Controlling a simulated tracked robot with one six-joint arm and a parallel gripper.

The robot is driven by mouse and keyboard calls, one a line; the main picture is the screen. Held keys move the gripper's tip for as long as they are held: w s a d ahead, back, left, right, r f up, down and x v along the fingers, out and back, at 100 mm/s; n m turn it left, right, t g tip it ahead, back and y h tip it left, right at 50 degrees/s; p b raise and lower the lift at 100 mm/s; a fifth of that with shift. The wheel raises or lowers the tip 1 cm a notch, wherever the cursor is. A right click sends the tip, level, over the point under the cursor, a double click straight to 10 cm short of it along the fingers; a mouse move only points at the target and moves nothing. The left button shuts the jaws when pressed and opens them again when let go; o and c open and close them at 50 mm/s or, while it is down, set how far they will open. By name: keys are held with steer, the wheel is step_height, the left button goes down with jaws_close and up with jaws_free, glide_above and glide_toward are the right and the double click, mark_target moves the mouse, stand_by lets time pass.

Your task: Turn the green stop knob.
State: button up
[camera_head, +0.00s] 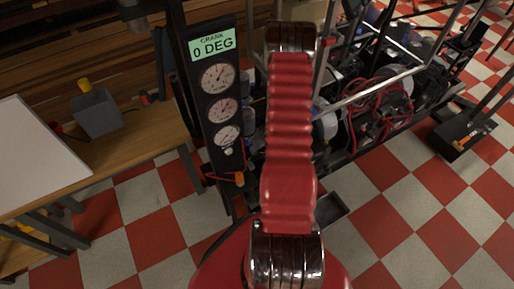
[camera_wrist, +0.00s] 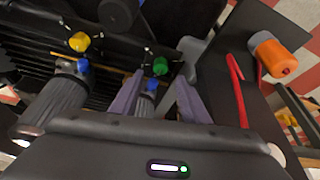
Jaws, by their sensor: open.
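The green stop knob (camera_wrist: 160,66) shows in the wrist view, small and round, on a dark panel just above the middle. My gripper (camera_wrist: 158,80) is open, its two purplish-grey fingers pointing up the picture toward the knob. The knob appears in the gap between the fingertips, a little beyond them. I cannot tell whether either finger touches it. In the head view my red arm stands in the middle, and neither my gripper nor the green knob can be seen.
A yellow knob (camera_wrist: 79,42) is left of the green one. An orange cylinder (camera_wrist: 274,56) and a red lever (camera_wrist: 236,88) are to the right. In the head view, a gauge panel (camera_head: 217,95) reads CRANK 0 DEG.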

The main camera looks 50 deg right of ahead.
steer(key=v, duration=0.7)
steer(key=shift+r, duration=0.15)
steer(key=shift+s, duration=0.15)
stand_by(0.4)
